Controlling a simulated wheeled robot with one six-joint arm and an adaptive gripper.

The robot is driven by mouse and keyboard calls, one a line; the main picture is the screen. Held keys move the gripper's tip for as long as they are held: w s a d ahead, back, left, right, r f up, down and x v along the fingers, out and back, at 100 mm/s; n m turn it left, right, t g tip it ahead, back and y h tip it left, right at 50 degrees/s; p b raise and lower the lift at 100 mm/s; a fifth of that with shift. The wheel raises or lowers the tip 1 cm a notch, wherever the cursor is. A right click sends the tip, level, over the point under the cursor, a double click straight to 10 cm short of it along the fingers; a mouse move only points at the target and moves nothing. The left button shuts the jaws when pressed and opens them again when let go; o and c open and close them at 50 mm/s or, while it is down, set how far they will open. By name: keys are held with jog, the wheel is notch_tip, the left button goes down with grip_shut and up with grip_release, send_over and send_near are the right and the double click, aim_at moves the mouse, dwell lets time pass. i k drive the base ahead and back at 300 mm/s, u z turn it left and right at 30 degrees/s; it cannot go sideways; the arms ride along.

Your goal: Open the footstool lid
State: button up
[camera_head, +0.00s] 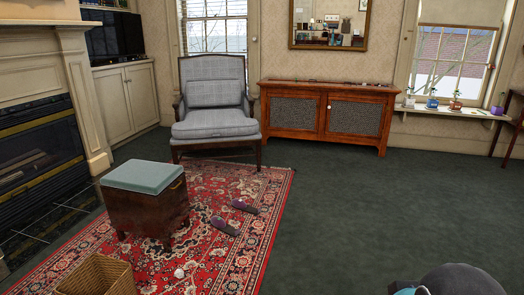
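The footstool (147,213) stands on the red patterned rug in the left part of the head view. It is a dark brown wooden box on short feet. Its lid (143,177) is a padded teal top that lies flat on the box and looks closed. A small handle or fitting shows near the top of its right side. The inside of the box is hidden. My gripper is not in view. A grey rounded part with a teal edge at the bottom right looks like part of my arm, well apart from the footstool.
A wicker basket (97,277) stands in front of the footstool. Two slippers (234,217) and a small white ball (179,273) lie on the rug (262,213). A grey armchair (214,113) stands behind, a fireplace (38,150) at left. The green carpet (370,210) at right is clear.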

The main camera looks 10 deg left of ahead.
aim_at(146, 178)
jog(key=i, duration=0.4)
jog(key=u, duration=1.3)
jog(key=k, duration=0.6)
jog(key=z, duration=0.65)
jog(key=i, duration=1.85)
jog(key=u, duration=0.35)
